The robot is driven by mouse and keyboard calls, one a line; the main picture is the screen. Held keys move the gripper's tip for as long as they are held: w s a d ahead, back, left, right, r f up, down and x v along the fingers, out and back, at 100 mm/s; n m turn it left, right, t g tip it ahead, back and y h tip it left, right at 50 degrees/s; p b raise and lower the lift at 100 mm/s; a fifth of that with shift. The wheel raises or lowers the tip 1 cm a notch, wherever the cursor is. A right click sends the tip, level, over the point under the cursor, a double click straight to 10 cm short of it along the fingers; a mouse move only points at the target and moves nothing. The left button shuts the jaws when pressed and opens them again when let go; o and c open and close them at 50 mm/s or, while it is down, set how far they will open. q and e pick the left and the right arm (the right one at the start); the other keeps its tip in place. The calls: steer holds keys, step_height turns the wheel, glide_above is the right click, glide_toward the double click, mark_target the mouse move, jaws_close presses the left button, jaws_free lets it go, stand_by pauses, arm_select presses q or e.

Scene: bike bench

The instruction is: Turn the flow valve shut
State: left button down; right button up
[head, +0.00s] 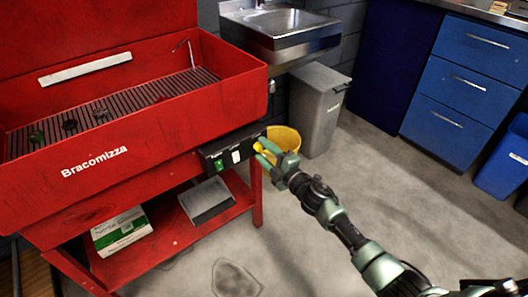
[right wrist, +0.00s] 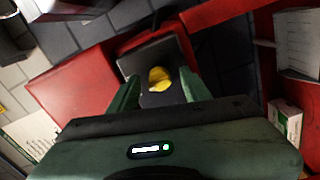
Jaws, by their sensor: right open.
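The flow valve is a small yellow knob (head: 258,147) at the right end of the black control panel (head: 227,155) on the front of the red parts washer. In the right wrist view the yellow knob (right wrist: 160,79) shows against the dark panel face (right wrist: 155,57), between the two green fingers. My right gripper (head: 265,153) is open, with its fingertips close to the knob, one on each side. I cannot tell whether either finger touches it. Part of the knob is hidden behind the fingers in the head view. My left gripper is not in view.
The panel also carries a green switch (head: 219,166) and a white switch (head: 236,156). A yellow bucket (head: 289,139) stands behind my right gripper. The lower shelf holds a box (head: 122,232).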

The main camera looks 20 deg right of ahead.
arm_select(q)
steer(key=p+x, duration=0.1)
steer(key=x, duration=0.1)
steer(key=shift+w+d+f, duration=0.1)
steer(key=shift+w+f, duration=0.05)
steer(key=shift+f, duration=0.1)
arm_select(e)
steer(key=v, duration=0.8)
